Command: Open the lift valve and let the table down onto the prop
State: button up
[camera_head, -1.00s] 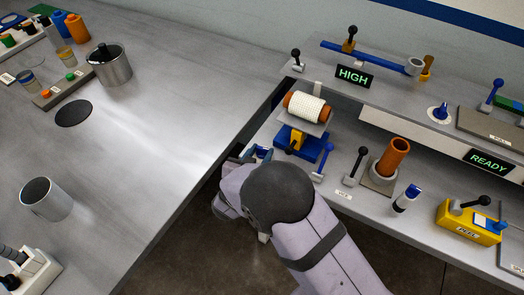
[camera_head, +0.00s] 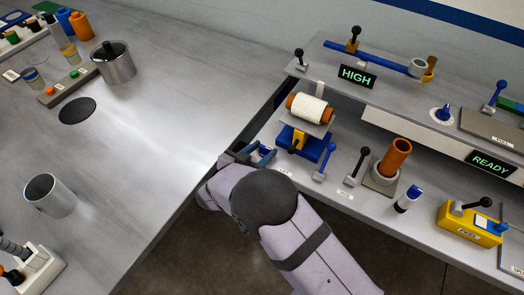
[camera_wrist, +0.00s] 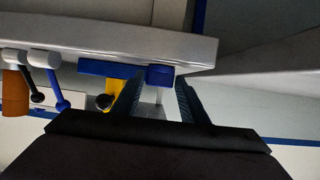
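The lift table stands on the right-hand bench, its grey top (camera_head: 309,113) raised above a blue base (camera_head: 305,145). A white-wrapped orange roll (camera_head: 310,108) lies on the top. A yellow part (camera_head: 298,140) with a black knob is at the base's front; it also shows in the wrist view (camera_wrist: 115,88). A blue-handled lever (camera_head: 326,162) stands beside the base. I cannot tell for sure which part is the valve or the prop. My gripper (camera_head: 262,154) is left of the base; in the wrist view (camera_wrist: 158,98) its fingers are apart, with nothing clearly held.
A display (camera_head: 357,76) reads HIGH and another (camera_head: 491,163) reads READY. A black-knobbed lever (camera_head: 358,167) and an orange tube (camera_head: 396,156) stand right of the lift. A shelf (camera_head: 400,95) runs behind. The left bench (camera_head: 150,130) has a wide clear area.

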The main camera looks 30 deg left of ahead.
jog(key=shift+s, duration=0.1)
jog(key=b+v, duration=0.2)
jog(key=v, duration=0.5)
dwell(0.4)
jog(key=shift+r, duration=0.15)
